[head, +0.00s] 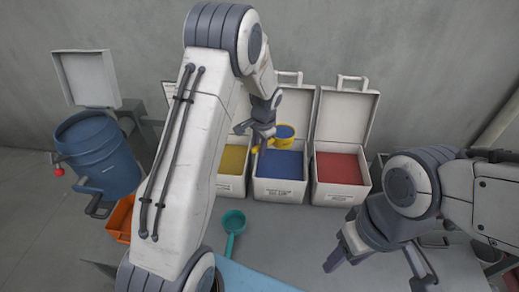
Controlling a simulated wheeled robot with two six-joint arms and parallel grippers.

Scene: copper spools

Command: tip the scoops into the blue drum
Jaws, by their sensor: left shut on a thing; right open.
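The blue drum (102,158) stands at the left with its pale lid (88,79) raised behind it. Blue material shows in the scoop's bowl. My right gripper (382,264) is open and empty at lower right, apart from both scoops.
White open-lidded bins hold yellow (232,159), blue (280,164) and red (338,169) material. My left arm hides part of the yellow bin and the area beside it. An orange crate (119,218) sits by the drum.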

